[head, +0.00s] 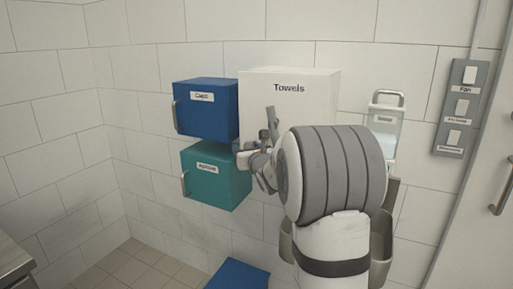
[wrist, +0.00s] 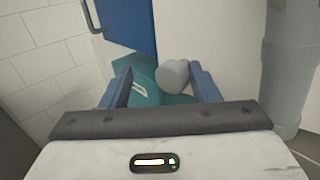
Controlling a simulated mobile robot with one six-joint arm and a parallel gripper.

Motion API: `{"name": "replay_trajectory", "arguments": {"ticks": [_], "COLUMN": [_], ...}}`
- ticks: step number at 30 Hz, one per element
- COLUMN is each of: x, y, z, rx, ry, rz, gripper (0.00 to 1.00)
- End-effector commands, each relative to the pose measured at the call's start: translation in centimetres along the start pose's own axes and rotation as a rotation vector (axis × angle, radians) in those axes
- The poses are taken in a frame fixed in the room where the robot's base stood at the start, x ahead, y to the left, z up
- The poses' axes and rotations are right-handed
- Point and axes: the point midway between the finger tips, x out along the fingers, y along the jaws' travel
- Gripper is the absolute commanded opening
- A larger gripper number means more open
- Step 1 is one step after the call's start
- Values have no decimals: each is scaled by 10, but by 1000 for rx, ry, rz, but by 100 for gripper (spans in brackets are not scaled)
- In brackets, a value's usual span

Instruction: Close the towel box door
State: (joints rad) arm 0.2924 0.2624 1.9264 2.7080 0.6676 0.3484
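The towel box (head: 290,85) is a white box labelled "Towels" on the tiled wall, at upper middle in the head view. My arm hides its lower part. I cannot tell whether its door is open or shut. A plain white surface (wrist: 215,35), which looks like part of this box, fills the upper middle of the wrist view. My gripper (head: 257,142) is in front of the box's lower left. In the wrist view my gripper (wrist: 162,80) has its two blue fingers wide apart. A short grey cylinder (wrist: 173,75) shows between them; contact is unclear.
A blue box (head: 205,108) with a handle and a teal box (head: 215,176) below it hang just left. A clear dispenser (head: 384,122) is right of my arm. A switch panel (head: 461,107) is farther right. A blue bin (head: 237,275) stands below.

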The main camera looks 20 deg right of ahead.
Motion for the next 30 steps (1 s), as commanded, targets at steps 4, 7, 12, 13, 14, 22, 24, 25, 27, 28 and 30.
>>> {"name": "replay_trajectory", "arguments": {"ticks": [4, 7, 12, 13, 14, 22, 24, 25, 27, 28, 30], "x": [0, 0, -1, -2, -3, -38, -50, -55, -64, -67, -73], "y": [-1, -2, -3, -3, -3, -4, -3, -3, -3, -3, -4], "z": [-1, -1, -1, -2, -2, -2, -2, -2, -1, -1, -1], "rx": [0, 1, 1, 1, 1, 0, 0, 0, 1, 1, 1], "ry": [2, 2, 3, 3, 3, 1, 1, 1, 1, 1, 1], "rz": [-2, -4, -6, -6, -6, -8, -7, -6, -6, -7, -7], "gripper": [53, 53, 53, 53, 53, 53, 53, 53, 53, 53, 53]}}
